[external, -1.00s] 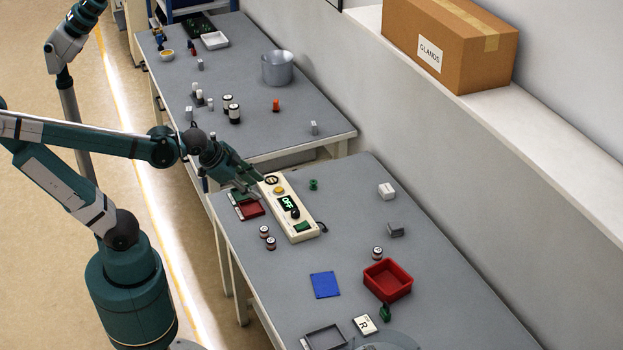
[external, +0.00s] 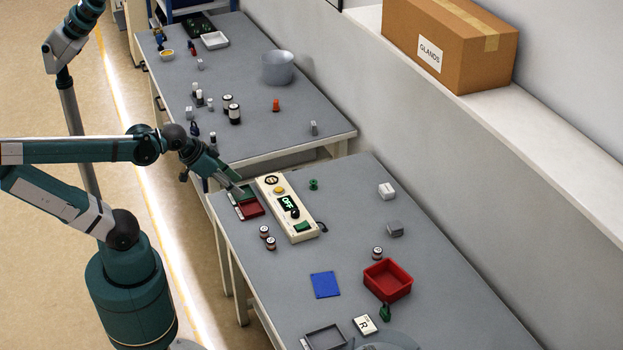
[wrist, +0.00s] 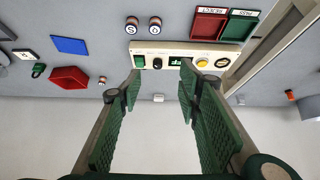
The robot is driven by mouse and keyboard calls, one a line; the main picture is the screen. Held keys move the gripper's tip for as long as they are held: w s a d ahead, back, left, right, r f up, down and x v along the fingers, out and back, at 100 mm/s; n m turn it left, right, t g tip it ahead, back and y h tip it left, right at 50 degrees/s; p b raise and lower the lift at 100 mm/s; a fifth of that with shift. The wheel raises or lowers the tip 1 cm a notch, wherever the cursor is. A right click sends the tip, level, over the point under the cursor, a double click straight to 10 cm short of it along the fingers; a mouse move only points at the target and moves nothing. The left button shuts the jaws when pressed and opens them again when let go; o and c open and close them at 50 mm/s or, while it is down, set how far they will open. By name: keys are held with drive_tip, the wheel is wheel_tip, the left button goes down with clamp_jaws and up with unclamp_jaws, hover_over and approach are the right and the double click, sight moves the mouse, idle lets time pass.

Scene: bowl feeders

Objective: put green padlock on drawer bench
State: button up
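A green padlock (external: 385,312) stands on the near bench, just below the red bin and beside a white tile marked R. It also shows at the left of the wrist view (wrist: 38,70). The far bench (external: 215,135) has what look like drawer handles on its left side, so it appears to be the drawer bench. My gripper (external: 241,190) is by the red and green trays at the near bench's far left corner, well away from the padlock. In the wrist view my gripper (wrist: 158,88) has its fingers wide apart with nothing between them.
A red bin (external: 388,280), blue plate (external: 325,284), small jars (external: 268,238) and grey blocks occupy the near bench. The far bench holds a grey pot (external: 278,68) and small parts. A gap separates the benches.

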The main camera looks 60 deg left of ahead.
drive_tip(key=w+d+r+n+t+h, duration=0.3)
drive_tip(key=w+d+r+n, duration=0.2)
drive_tip(key=w+d, duration=0.55)
drive_tip(key=w+d+r+n+t+h, duration=0.4)
drive_tip(key=w+d, duration=0.3)
drive_tip(key=d, duration=0.7)
drive_tip(key=w+d+r+n+t+h, duration=0.2)
drive_tip(key=w+d+r+n, duration=0.5)
drive_tip(key=d, duration=0.5)
drive_tip(key=w+d+f+n+y, duration=0.3)
drive_tip(key=d+f+n, duration=0.5)
drive_tip(key=f, duration=0.4)
drive_tip(key=s+d+f+n+g+y, duration=0.1)
drive_tip(key=s+d+f+n, duration=0.1)
drive_tip(key=f, duration=0.5)
drive_tip(key=s+d+f+n+g+y, duration=0.1)
drive_tip(key=s+d+f+n, duration=0.1)
drive_tip(key=f+n, duration=0.2)
drive_tip(key=s+d+f+n+g+y, duration=0.1)
drive_tip(key=s+d+f+n, duration=0.1)
drive_tip(key=f, duration=0.8)
drive_tip(key=shift+d+f+n, duration=0.2)
drive_tip(key=shift+d+n, duration=0.05)
drive_tip(key=shift+n, duration=0.45)
